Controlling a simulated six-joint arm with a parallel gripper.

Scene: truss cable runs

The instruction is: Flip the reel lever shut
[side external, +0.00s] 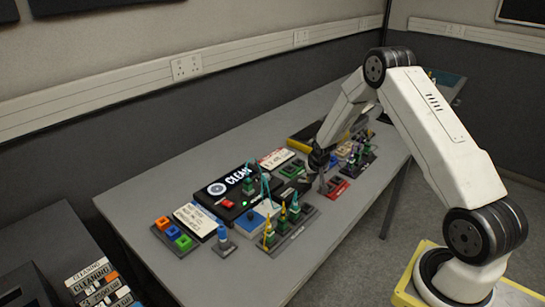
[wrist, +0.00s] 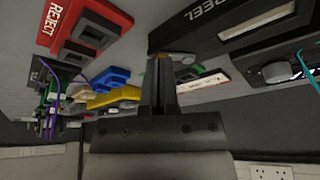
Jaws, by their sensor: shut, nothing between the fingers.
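In the wrist view, a dark housing lettered REEL (wrist: 193,32) lies at the upper right. I cannot tell whether that part is the lever or which way the lever stands.
On the table (side external: 150,201) stand a black panel lettered CLEAN (side external: 243,207), a board with several cable posts (side external: 287,233), and coloured blocks (side external: 172,233) at the near left. In the wrist view a red REJECT tray (wrist: 105,20) lies at the upper left and a teal cable (wrist: 303,62) at the right.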

